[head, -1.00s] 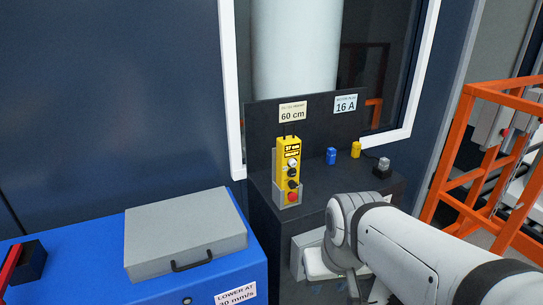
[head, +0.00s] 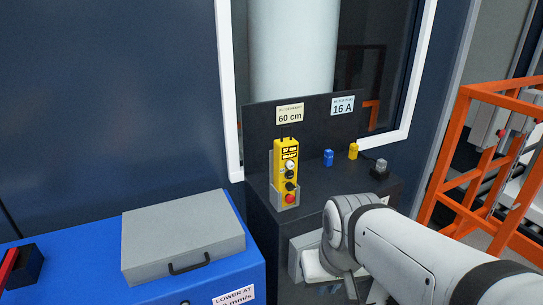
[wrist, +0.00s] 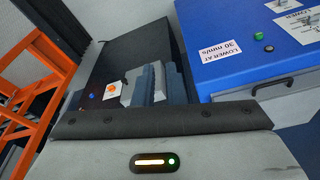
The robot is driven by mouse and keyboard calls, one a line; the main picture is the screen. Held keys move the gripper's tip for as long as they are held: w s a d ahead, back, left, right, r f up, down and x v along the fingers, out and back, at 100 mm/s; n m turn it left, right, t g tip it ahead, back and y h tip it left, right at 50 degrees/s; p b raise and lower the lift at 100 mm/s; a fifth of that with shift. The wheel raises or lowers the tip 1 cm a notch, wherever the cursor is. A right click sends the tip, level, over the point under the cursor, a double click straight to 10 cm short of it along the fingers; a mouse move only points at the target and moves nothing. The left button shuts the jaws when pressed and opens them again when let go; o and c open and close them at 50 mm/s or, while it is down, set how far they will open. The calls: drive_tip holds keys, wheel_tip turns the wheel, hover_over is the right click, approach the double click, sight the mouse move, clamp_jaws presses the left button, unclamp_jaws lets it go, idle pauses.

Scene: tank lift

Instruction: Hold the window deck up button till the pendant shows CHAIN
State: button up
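The yellow pendant (head: 285,172) stands upright in a grey holder on the dark window deck (head: 325,180). Its small screen (head: 289,152) shows two lines; the top one seems to read 37 mm, and the lower one is too small to read surely. I cannot make out CHAIN. Below the screen are a white button (head: 290,165), dark controls and a red button (head: 290,198). Which is the up button is not legible. My gripper is low, right of and nearer than the pendant, apart from it.
A blue cabinet (head: 70,265) with a closed grey case (head: 180,240) stands at left; it also shows in the wrist view (wrist: 235,75). Blue (head: 328,158), yellow (head: 353,151) and grey (head: 380,169) small items sit on the deck. An orange frame (head: 448,160) stands at right.

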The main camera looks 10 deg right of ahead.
clamp_jaws()
idle(1.4)
